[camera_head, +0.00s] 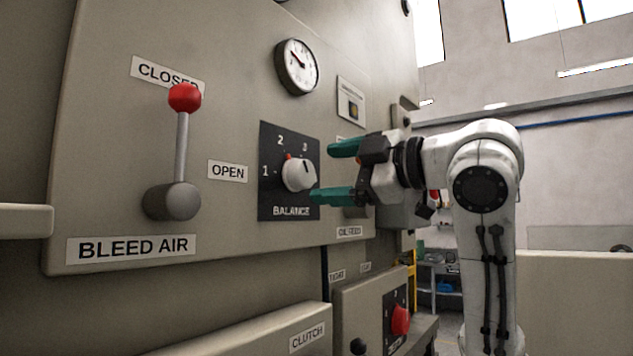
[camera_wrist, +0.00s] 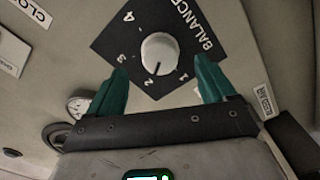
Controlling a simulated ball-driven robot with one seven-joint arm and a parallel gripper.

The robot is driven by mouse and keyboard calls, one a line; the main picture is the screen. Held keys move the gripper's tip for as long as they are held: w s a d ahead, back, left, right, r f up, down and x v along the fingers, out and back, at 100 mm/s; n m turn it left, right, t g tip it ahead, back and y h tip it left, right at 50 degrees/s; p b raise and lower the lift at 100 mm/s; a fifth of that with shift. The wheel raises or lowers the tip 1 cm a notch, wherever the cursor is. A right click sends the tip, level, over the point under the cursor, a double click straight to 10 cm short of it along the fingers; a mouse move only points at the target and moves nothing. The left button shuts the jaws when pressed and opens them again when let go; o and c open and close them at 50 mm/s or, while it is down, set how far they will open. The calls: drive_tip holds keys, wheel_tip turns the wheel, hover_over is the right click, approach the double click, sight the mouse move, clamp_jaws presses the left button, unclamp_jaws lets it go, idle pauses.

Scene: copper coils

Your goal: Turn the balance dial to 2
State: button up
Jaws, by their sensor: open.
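The balance dial (camera_head: 298,175) is a white round knob on a black plate marked BALANCE, numbered from 1 upward. In the wrist view the dial (camera_wrist: 160,52) has a dark pointer line aimed close to 2, slightly toward the 1 side. In the head view a red mark on the dial also lies toward 2. My gripper (camera_head: 321,172) is open, with green fingers just in front of the plate, right of the dial. In the wrist view my gripper (camera_wrist: 161,65) has one finger on each side below the knob, not closed on it.
A red-balled bleed air lever (camera_head: 181,140) stands out from the panel at left. A round gauge (camera_head: 297,66) is above the dial. A lower box carries a red knob (camera_head: 400,320). A ledge (camera_head: 240,335) juts out below the panel.

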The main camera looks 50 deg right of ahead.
drive_tip(key=s+b, duration=0.1)
drive_tip(key=s, duration=0.5)
drive_tip(key=shift+s+d+f, duration=0.1)
idle(0.6)
